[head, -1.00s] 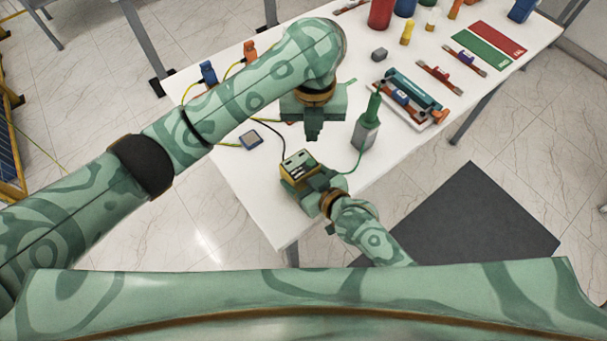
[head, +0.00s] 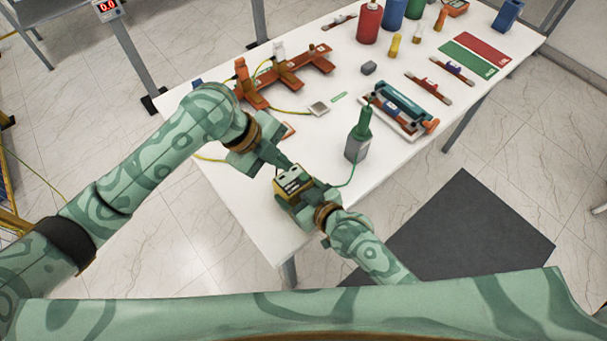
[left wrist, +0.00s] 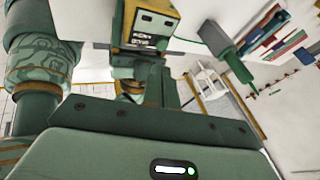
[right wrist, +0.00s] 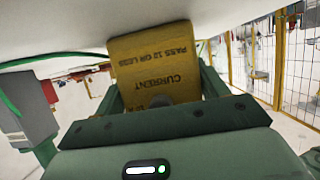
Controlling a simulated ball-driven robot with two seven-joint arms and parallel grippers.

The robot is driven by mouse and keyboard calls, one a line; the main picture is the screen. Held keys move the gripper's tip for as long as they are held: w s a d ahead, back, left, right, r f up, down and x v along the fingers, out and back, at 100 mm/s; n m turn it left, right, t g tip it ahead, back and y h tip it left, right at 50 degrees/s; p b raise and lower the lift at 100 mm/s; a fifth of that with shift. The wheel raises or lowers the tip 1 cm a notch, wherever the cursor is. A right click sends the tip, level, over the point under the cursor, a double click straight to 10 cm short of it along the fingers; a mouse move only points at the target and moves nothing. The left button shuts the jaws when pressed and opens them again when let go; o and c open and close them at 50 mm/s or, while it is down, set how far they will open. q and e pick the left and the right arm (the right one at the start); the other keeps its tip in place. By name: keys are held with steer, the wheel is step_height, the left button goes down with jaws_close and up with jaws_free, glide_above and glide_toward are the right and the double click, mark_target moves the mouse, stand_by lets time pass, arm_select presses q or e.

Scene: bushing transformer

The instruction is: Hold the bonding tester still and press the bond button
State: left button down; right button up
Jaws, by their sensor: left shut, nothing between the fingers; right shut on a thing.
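The bonding tester is a yellow box with a dark-marked top face, near the table's front edge in the head view (head: 289,181). It also shows at the top of the left wrist view (left wrist: 150,22) and in the right wrist view (right wrist: 155,68), where its side reads "CURRENT". My right gripper (head: 307,193) is shut on the tester from the lower right. My left gripper (head: 285,163) is shut and empty, its tips close to the tester's upper edge. I cannot tell whether they touch it.
An orange rack (head: 283,75) with wires lies behind. A teal and orange assembly on a tray (head: 401,110) is further right.

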mark_target(300, 177)
steer(key=shift+d, duration=0.15)
arm_select(q)
steer(key=d+r+n+h, duration=0.1)
steer(key=d+r, duration=0.1)
steer(key=w+d+r+n+t+h, duration=0.1)
steer(key=r, duration=0.1)
steer(key=shift+w+d+r+n+h, duration=0.1)
steer(key=shift+w+d+n+h, duration=0.05)
steer(key=shift+d+n+h, duration=0.25)
steer(key=shift+f, duration=4.4)
steer(key=shift+f, duration=0.2)
steer(key=shift+f, duration=0.25)
steer(key=shift+f, duration=0.45)
steer(key=shift+r, duration=0.9)
